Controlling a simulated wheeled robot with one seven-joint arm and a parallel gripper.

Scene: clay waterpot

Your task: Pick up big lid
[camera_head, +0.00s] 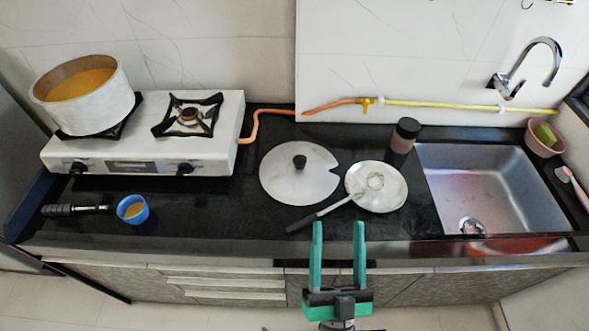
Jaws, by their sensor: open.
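The big lid (283,183) is a flat, round, silver-grey disc with a black knob (299,161) on top and a notch in its right edge. It lies on the black countertop, between the stove and a smaller plate or lid. My gripper (338,226), with green fingers, is at the front edge of the counter, below and to the right of the big lid in the picture. Its two fingers are apart with nothing between them. It is not touching the lid.
A smaller silver lid or plate (388,196) lies right of the big lid, with a long-handled utensil (323,213) across its edge. A dark jar (404,135) stands behind it. A stove (215,140) with a pot (88,108) is left; a sink (490,180) is right. A blue cup (128,214) stands front left.

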